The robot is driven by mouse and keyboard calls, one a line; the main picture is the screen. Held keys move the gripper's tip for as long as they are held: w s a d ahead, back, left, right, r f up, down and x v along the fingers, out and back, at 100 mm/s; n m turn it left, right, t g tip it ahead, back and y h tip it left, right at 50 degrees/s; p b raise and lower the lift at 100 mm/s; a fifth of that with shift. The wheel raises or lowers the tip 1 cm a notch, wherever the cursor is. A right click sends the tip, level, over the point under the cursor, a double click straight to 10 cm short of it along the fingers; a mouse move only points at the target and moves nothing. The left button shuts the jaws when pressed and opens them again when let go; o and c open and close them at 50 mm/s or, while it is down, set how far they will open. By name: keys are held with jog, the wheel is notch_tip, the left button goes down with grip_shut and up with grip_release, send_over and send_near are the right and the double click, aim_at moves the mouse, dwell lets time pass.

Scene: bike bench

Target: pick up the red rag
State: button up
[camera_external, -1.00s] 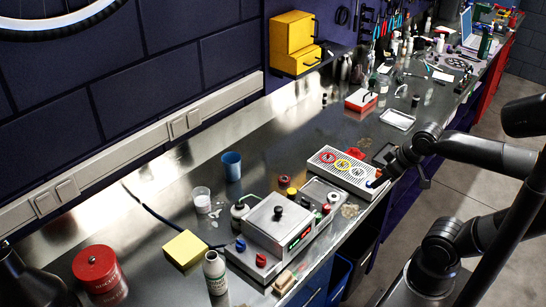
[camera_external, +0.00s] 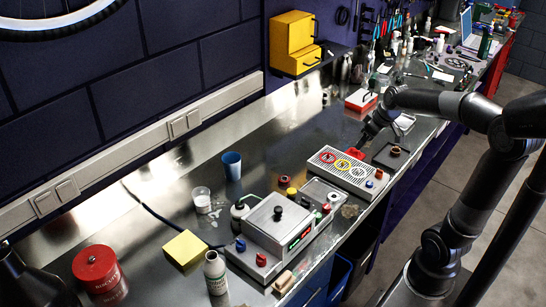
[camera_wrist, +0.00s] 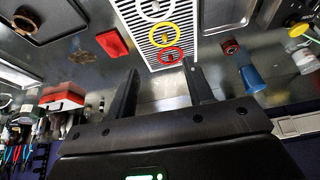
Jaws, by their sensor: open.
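The red rag (camera_external: 355,153) is a small flat red piece on the steel bench, beside the back right corner of the white slotted tray (camera_external: 327,165). In the wrist view the red rag (camera_wrist: 112,43) lies left of the tray (camera_wrist: 187,48), ahead of my left finger. My gripper (camera_external: 370,138) is above the bench, just behind and right of the rag in the external view. In the wrist view my gripper (camera_wrist: 160,78) has its two fingers wide apart with nothing between them. The fingertips are small and dark in the external view.
The tray bears red, yellow and white rings. A dark square tray (camera_external: 390,157) with a brown round part is right of the rag. A red and white box (camera_external: 361,100) stands behind my gripper. A blue cup (camera_external: 231,166) and a grey device (camera_external: 278,222) are leftward.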

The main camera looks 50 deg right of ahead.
send_near(355, 153)
notch_tip(355, 153, up, 3)
jog(key=d, duration=0.1)
jog(key=x, duration=0.7)
jog(key=s+x, duration=0.1)
jog(key=x, duration=0.2)
jog(key=shift+w+d+f, duration=0.1)
jog(key=shift+f, duration=0.4)
jog(key=shift+c, duration=0.5)
grip_shut()
jog(key=shift+r, duration=0.15)
